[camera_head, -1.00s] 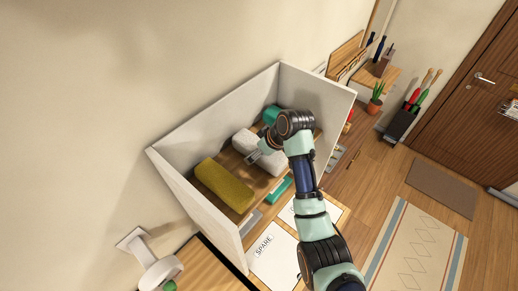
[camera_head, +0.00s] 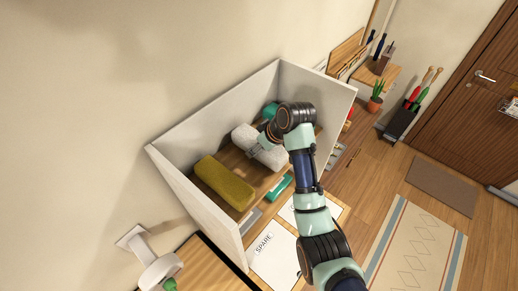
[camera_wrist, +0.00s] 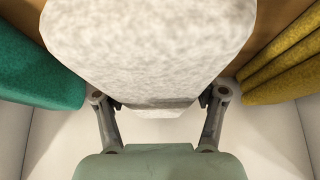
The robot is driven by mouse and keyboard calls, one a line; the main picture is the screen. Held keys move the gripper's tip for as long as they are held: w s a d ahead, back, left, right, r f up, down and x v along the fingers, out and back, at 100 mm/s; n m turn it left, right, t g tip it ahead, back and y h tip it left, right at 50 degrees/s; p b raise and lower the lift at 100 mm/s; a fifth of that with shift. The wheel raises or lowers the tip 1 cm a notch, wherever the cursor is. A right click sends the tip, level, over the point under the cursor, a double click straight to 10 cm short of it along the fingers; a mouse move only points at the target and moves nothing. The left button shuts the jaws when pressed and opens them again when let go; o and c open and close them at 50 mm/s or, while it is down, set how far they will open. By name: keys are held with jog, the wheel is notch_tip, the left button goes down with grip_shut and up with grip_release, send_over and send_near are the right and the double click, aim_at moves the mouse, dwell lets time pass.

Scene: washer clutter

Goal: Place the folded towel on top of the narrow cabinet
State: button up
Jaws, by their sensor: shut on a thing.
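A white, fuzzy folded towel (camera_head: 262,151) is inside the white-walled open unit (camera_head: 185,185), above its wooden shelf. My gripper (camera_head: 256,149) is shut on this towel; in the wrist view the towel (camera_wrist: 150,45) fills the space between and beyond the two fingers (camera_wrist: 160,103). A mustard folded towel (camera_head: 223,183) lies on the shelf to its left. A teal item (camera_head: 270,111) is behind it, partly hidden by my arm. I cannot tell which piece of furniture is the narrow cabinet.
The unit's tall side walls stand close around my gripper. A small green-and-white item (camera_head: 279,188) is at the shelf's front. White sheets, one marked SPARE (camera_head: 272,258), lie in front. A potted plant (camera_head: 376,98) and dark tool holder (camera_head: 399,121) are at right.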

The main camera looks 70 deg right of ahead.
notch_tip(320, 180, up, 9)
jog(key=shift+f+b, duration=0.2)
jog(key=shift+b, duration=0.6)
